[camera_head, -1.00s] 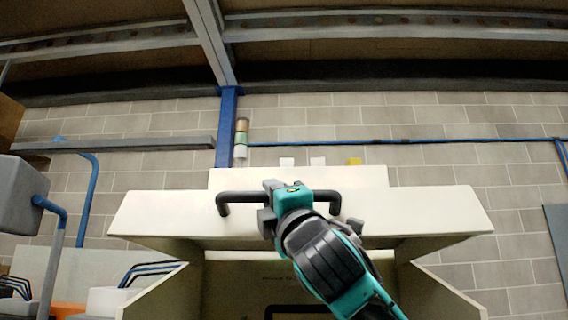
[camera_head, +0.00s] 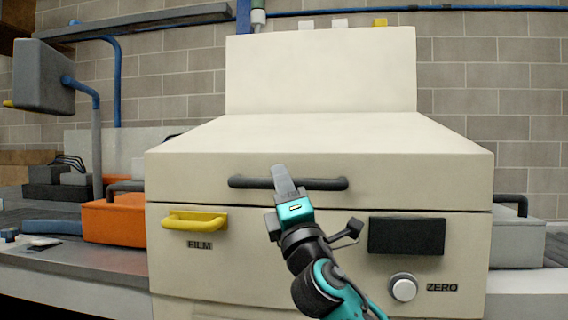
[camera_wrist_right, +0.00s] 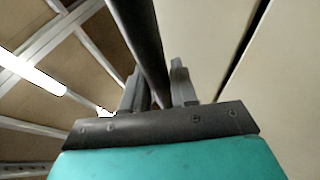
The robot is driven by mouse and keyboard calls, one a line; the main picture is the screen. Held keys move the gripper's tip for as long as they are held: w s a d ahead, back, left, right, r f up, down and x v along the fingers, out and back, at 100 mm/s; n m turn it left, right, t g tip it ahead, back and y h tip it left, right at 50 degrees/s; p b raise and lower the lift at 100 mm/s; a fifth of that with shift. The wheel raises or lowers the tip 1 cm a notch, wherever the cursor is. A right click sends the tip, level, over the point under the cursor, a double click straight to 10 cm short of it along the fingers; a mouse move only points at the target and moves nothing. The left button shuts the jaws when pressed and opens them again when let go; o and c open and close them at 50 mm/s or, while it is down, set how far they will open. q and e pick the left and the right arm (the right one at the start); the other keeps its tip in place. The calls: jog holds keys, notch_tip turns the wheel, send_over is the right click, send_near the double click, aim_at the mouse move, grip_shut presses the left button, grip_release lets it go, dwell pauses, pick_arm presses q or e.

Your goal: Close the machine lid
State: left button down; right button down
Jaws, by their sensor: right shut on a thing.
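The machine lid (camera_head: 400,165) is cream-coloured, with a sloping top and a front face. It is down, with its lower edge along the top of the machine body (camera_head: 320,240) and a thin dark seam between them. A dark bar handle (camera_head: 330,184) runs across the lid's front. My right gripper (camera_head: 285,182) is at the middle of this handle. In the right wrist view the handle (camera_wrist_right: 140,40) passes between the fingers of the gripper (camera_wrist_right: 160,85), which is shut on it. My left gripper is in neither view.
A yellow handle (camera_head: 195,221) marked FILM, a dark panel (camera_head: 406,236) and a white knob (camera_head: 403,288) are on the machine's front. An orange box (camera_head: 115,220) stands at the left. A grey box on a blue post (camera_head: 45,75) stands at the upper left.

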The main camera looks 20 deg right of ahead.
jog(key=shift+w+d+f+h, duration=0.2)
jog(key=shift+w+f+h, duration=0.1)
jog(key=shift+f, duration=0.25)
jog(key=c, duration=1)
grip_release()
jog(key=shift+o, duration=0.2)
jog(key=v, duration=1.3)
jog(key=shift+s+r, duration=0.2)
jog(key=shift+r, duration=0.1)
